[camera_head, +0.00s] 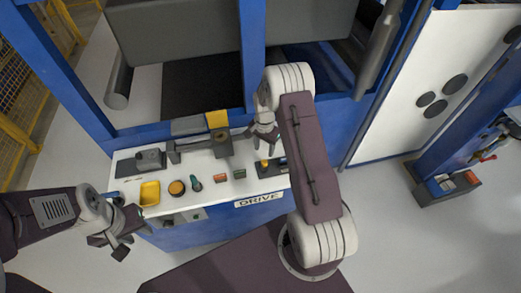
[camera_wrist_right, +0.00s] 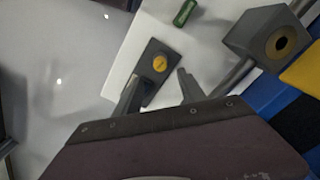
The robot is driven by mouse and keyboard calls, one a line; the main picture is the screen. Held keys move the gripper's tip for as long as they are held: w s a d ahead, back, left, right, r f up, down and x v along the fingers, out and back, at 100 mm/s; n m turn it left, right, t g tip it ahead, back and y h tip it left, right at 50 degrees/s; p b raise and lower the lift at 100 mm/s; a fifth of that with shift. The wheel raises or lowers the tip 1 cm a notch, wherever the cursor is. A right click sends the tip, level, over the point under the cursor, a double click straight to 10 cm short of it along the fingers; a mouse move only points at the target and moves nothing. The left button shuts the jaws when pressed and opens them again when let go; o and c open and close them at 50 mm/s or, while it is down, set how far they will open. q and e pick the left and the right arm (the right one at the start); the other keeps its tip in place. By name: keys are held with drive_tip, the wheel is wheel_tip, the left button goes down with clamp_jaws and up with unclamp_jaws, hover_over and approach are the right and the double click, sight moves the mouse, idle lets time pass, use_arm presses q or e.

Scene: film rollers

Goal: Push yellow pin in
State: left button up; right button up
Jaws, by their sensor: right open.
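The yellow pin (camera_head: 265,162) shows as a small yellow spot on a dark block (camera_head: 270,171) at the right end of the white bench top. In the right wrist view the pin (camera_wrist_right: 160,63) is a round yellow head on the dark block (camera_wrist_right: 147,77). My right gripper (camera_head: 262,138) is open and empty above and behind the block in the head view. In the wrist view its two fingers (camera_wrist_right: 158,78) point towards the block, with the pin just beyond and between their tips. My left gripper (camera_head: 110,245) hangs off the bench's front left, its fingers apart and empty.
A grey block with a round hole (camera_wrist_right: 268,40) stands near the right gripper. A green piece (camera_wrist_right: 184,12), a red piece (camera_head: 220,178), a yellow tray (camera_head: 150,193) and an orange knob (camera_head: 176,187) sit along the bench. Blue frame posts (camera_head: 252,50) rise behind it.

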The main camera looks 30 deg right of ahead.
sight(264, 161)
drive_tip(key=shift+s+f, duration=0.1)
drive_tip(key=shift+s, duration=0.3)
drive_tip(key=f, duration=0.2)
drive_tip(key=w+f+p, duration=0.1)
drive_tip(key=f, duration=0.2)
drive_tip(key=shift+w+d+f, duration=0.1)
drive_tip(key=shift+d+f, duration=0.1)
drive_tip(key=shift+f, duration=0.15)
drive_tip(key=shift+s+a+f+p, duration=0.15)
drive_tip(key=shift+f+p, duration=0.35)
drive_tip(key=shift+f, duration=0.65)
drive_tip(key=shift+s+f, duration=0.15)
drive_tip(key=shift+f, duration=0.25)
use_arm(q)
wheel_tip(264, 161, up, 2)
drive_tip(key=shift+w, duration=0.1)
use_arm(e)
drive_tip(key=shift+f, duration=0.1)
use_arm(q)
drive_tip(key=shift+d, duration=0.1)
use_arm(e)
clamp_jaws()
drive_tip(key=shift+w, duration=0.2)
